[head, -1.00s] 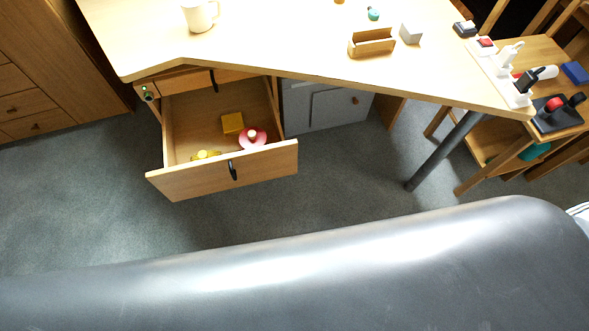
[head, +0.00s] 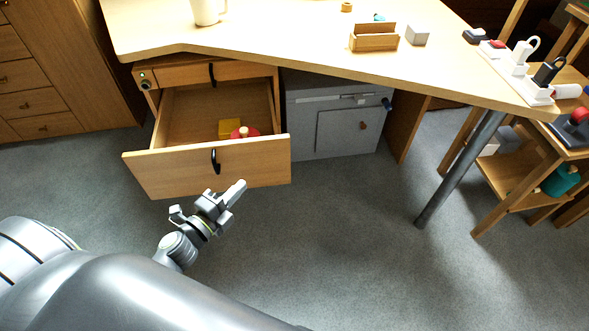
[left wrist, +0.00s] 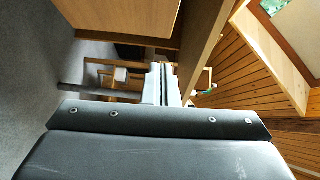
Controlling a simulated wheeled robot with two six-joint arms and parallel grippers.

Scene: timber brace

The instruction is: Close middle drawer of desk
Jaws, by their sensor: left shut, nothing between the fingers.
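The desk's middle drawer (head: 245,165) stands pulled open in the head view, below a shut top drawer (head: 190,75). It has a black handle (head: 215,161) on its wooden front. Inside lie a yellow block (head: 230,128) and a round red item (head: 244,132), partly hidden by the front. My left gripper (head: 238,190) is shut and empty, in front of the drawer's lower edge in the picture, right of the handle; I cannot tell whether it touches. In the left wrist view its fingers (left wrist: 162,85) point forward. My right gripper is not in view.
The desk top (head: 290,35) overhangs the drawers and holds a mug (head: 207,12) and a wooden holder (head: 374,38). A grey cabinet (head: 335,115) stands right of the drawers, a dark desk leg (head: 460,170) further right. Carpet (head: 340,240) in front is clear.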

